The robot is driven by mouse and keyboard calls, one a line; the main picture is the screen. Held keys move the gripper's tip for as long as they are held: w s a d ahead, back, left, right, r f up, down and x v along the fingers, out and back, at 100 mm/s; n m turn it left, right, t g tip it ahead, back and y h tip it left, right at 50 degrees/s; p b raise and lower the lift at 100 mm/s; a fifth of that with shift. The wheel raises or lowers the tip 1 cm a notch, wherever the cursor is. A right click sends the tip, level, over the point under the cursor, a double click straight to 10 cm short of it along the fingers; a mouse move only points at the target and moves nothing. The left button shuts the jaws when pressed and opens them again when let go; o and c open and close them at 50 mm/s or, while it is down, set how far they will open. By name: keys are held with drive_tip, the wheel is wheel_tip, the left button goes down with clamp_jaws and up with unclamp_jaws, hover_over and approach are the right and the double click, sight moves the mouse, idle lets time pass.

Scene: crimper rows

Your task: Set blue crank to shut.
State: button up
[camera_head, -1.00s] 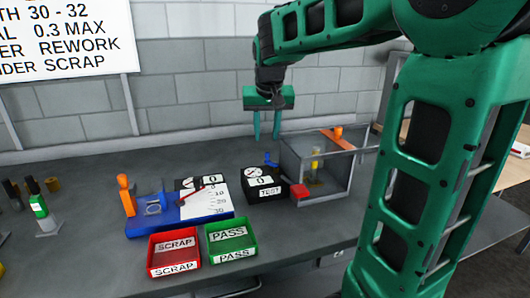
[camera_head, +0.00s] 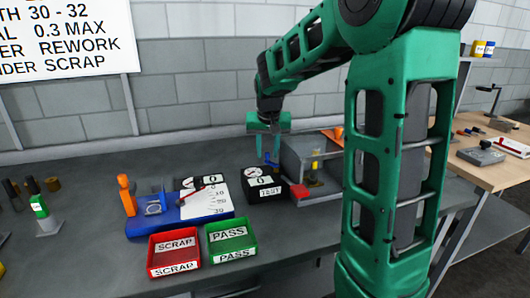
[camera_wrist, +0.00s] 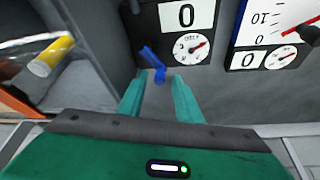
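The blue crank (camera_head: 268,158) sits at the back edge of the black test box (camera_head: 265,185), beside its dial. In the wrist view the blue crank (camera_wrist: 153,60) lies just beyond my fingertips, with the black box (camera_wrist: 185,30) and its dial behind it. My gripper (camera_head: 268,152) is above and behind the box, pointing down. In the wrist view my gripper (camera_wrist: 158,84) has its two green fingers apart with nothing between them. The crank looks close to the fingertips but apart from them.
A grey open-fronted enclosure (camera_head: 300,160) with a yellow part stands right of the box. A blue gauge fixture (camera_head: 185,222) stands left. Red SCRAP (camera_head: 174,254) and green PASS (camera_head: 232,240) trays sit in front. A wooden table (camera_head: 480,165) is at right.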

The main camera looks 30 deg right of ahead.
drive_tip(key=shift+f, duration=0.1)
clamp_jaws()
drive_tip(key=shift+w+d+m, duration=0.1)
drive_tip(key=shift+m, duration=0.3)
idle(0.4)
drive_tip(key=shift+w+d+m+g+h, duration=0.1)
drive_tip(key=shift+d+m+g+h, duration=0.2)
drive_tip(key=shift+m, duration=0.6)
drive_tip(key=shift+d+m+g+h, duration=0.25)
drive_tip(key=shift+m, duration=0.55)
drive_tip(key=shift+d+m+g+h, duration=0.2)
drive_tip(key=shift+m+g+h, duration=0.05)
drive_tip(key=shift+m, duration=0.55)
unclamp_jaws()
